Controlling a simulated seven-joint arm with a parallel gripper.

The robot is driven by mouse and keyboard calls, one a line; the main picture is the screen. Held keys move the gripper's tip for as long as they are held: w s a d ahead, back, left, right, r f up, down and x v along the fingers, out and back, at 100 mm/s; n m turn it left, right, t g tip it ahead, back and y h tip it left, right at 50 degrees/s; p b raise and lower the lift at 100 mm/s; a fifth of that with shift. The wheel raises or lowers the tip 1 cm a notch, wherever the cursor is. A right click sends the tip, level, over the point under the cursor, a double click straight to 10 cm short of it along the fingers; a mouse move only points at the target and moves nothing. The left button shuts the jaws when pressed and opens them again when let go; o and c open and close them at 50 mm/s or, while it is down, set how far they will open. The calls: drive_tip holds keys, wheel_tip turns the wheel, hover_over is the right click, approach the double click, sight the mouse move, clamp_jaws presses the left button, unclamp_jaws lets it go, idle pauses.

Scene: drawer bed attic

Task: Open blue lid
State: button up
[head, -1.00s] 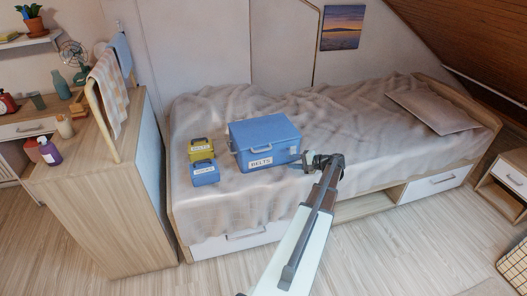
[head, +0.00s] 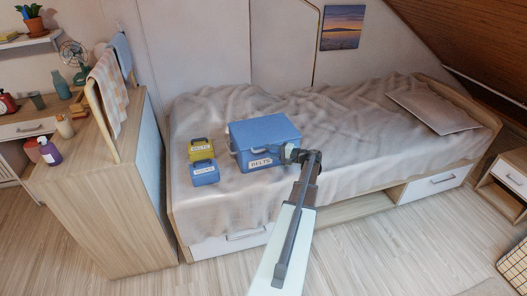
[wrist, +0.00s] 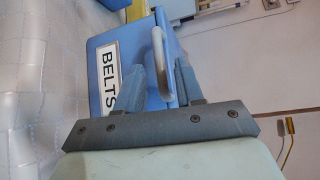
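The blue box (head: 255,134) with its blue lid (head: 262,128) and a "BELTS" label sits on the bed; the lid looks closed. In the wrist view the blue box (wrist: 108,92) fills the middle, with its label at left and a pale metal handle (wrist: 162,66) on its front. My gripper (head: 282,150) is at the box's front right. In the wrist view my gripper (wrist: 157,78) has its two fingers apart, with the handle between them. I cannot tell whether either finger touches it.
Two small labelled boxes, one yellow (head: 200,148) and one blue (head: 204,175), stand left of the big box. A wooden cabinet (head: 100,200) stands at left.

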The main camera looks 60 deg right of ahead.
sight(264, 150)
drive_tip(key=shift+w+a+f, duration=0.1)
drive_tip(key=shift+w+f, duration=0.05)
drive_tip(key=shift+w, duration=0.85)
drive_tip(key=shift+w+a+f, duration=0.1)
drive_tip(key=shift+w, duration=0.85)
drive_tip(key=shift+c, duration=0.4)
clamp_jaws()
drive_tip(key=shift+f, duration=0.1)
